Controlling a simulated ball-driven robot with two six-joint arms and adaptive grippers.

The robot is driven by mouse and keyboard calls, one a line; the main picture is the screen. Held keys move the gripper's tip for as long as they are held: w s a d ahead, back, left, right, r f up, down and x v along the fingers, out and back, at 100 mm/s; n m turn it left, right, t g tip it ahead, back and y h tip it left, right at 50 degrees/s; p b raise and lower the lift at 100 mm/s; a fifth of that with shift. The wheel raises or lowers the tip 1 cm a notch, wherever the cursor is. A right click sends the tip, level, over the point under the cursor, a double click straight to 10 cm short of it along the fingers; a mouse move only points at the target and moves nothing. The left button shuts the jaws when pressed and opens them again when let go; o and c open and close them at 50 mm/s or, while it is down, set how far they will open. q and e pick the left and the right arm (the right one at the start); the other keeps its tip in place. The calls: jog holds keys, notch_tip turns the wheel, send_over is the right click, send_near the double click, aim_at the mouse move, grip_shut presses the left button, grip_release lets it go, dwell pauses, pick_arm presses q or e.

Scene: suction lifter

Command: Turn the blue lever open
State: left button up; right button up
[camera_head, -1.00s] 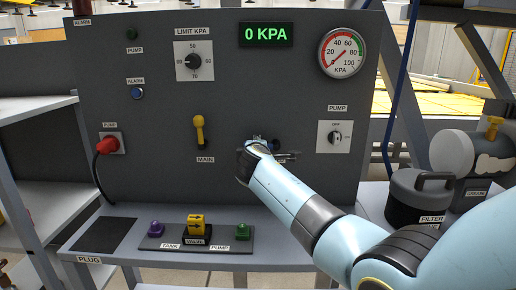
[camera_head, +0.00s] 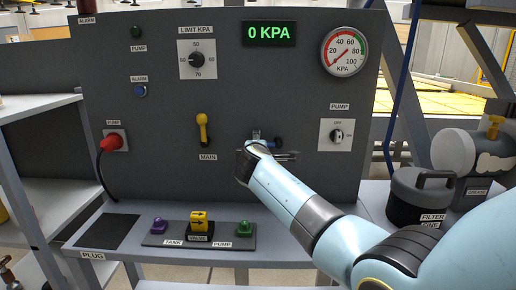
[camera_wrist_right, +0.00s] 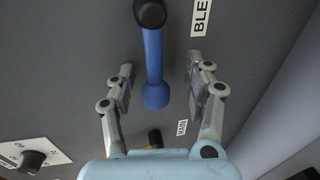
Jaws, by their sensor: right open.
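The blue lever (camera_wrist_right: 153,65) shows in the right wrist view as a blue shaft with a black round end at the top and a wider blue end below. In the head view only a dark blue bit (camera_head: 277,143) shows, beside my right gripper. My right gripper (camera_wrist_right: 160,84) is open, one finger on each side of the blue shaft, with gaps to both. The cut-off label BLE (camera_wrist_right: 202,17) lies beside the lever. In the head view my forearm hides much of the right gripper (camera_head: 265,147). My left gripper is not in view.
The yellow MAIN lever (camera_head: 202,130) is left of my gripper, the PUMP switch (camera_head: 336,135) right of it. The gauge (camera_head: 344,51) and display (camera_head: 268,33) read zero. A shelf below holds the yellow valve (camera_head: 199,221). The FILTER canister (camera_head: 421,194) stands at right.

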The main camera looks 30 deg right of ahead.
jog(key=shift+s+d+r, duration=0.1)
jog(key=shift+d, duration=0.05)
jog(key=v, duration=1.2)
